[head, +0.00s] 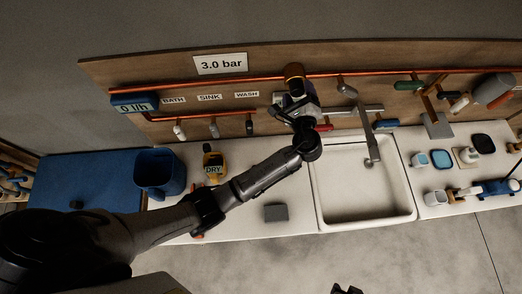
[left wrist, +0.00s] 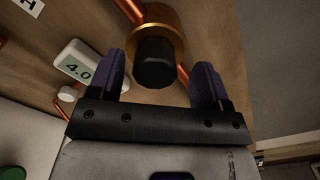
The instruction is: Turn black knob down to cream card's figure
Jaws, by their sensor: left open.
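The cream card (head: 220,63) on the back board reads "3.0 bar". The black knob (left wrist: 155,62) sits on a round brass body (left wrist: 160,25) on the copper pipe; the brass body also shows in the head view (head: 293,72). A white display (left wrist: 78,63) beside it reads 4.0. My left gripper (head: 295,92) is at the brass body. In the left wrist view its purple-padded fingers (left wrist: 159,70) are open, one on each side of the knob, with gaps visible. The arm hides the knob in the head view. A dark tip at the bottom edge may be my right gripper (head: 346,289).
Copper pipe (head: 420,71) runs along the board, with small valves below the BATH, SINK and WASH labels. A sink (head: 363,212) and tap (head: 368,130) stand to the right. A blue jug (head: 160,175) and yellow "DRY" container (head: 213,160) stand left on the counter.

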